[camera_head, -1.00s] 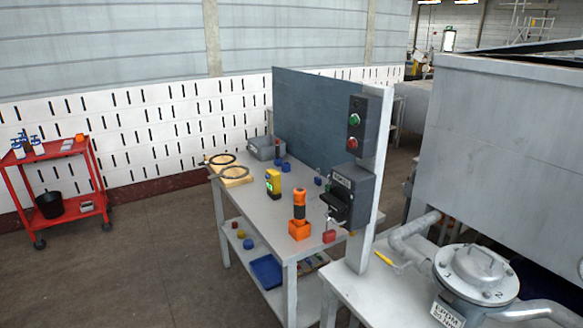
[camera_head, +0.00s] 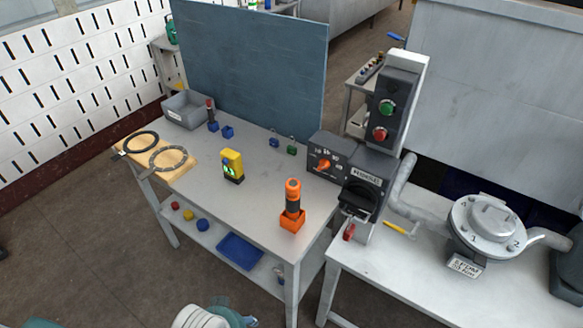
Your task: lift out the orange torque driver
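The orange torque driver (camera_head: 292,192) stands upright in an orange block-shaped holder (camera_head: 291,223) near the front right corner of the grey workbench (camera_head: 215,200). Its orange top and dark middle show; its lower end is hidden inside the holder. Neither of my grippers shows in this view. A white and teal rounded part at the bottom edge looks like part of my arm, but no fingers can be seen there.
A yellow device (camera_head: 232,165) stands mid-bench, left of the driver. A grey box (camera_head: 184,109) and ring gaskets on a wooden board (camera_head: 165,163) are farther left. A control box with dial (camera_head: 325,161) and a button post (camera_head: 388,115) stand to the right. A blue panel (camera_head: 255,70) backs the bench.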

